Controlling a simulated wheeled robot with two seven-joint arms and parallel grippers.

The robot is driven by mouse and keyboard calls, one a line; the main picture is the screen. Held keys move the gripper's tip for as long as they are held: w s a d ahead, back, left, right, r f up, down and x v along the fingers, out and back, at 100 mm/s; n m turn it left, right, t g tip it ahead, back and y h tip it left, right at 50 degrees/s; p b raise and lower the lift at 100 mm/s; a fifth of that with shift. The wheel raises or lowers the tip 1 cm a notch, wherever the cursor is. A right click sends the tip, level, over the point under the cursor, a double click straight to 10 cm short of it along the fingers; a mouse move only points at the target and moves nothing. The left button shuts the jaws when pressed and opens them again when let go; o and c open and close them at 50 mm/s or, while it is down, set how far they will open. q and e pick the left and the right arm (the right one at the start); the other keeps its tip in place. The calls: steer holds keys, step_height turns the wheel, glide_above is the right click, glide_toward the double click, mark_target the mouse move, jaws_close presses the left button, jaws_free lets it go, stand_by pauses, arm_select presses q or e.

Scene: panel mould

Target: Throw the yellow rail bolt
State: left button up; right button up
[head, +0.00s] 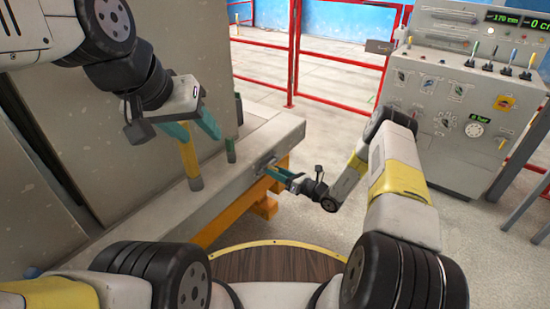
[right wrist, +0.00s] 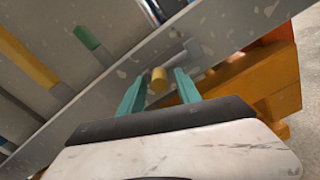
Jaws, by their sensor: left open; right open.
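The grey rail (head: 245,165) runs from lower left to the middle right in the head view. In the right wrist view, the yellow rail bolt (right wrist: 159,79) shows as a short yellow end on a grey fitting at the rail's side face. My right gripper (head: 272,172) is open at that side face. In the right wrist view its teal fingertips (right wrist: 158,92) stand either side of the bolt, with gaps; contact cannot be told. My left gripper (head: 196,130) is open above the rail, close to the top of a yellow post (head: 188,165); touching cannot be told.
A green post (head: 231,150) stands on the rail right of the yellow post. Tall grey panels (head: 70,150) rise at the left. Orange supports (head: 240,209) lie under the rail. A control console (head: 445,120) stands at the right, and red railings (head: 293,60) stand behind.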

steer(key=shift+w+a, duration=0.2)
steer(key=shift+a, duration=0.05)
jaws_close()
stand_by(1.4)
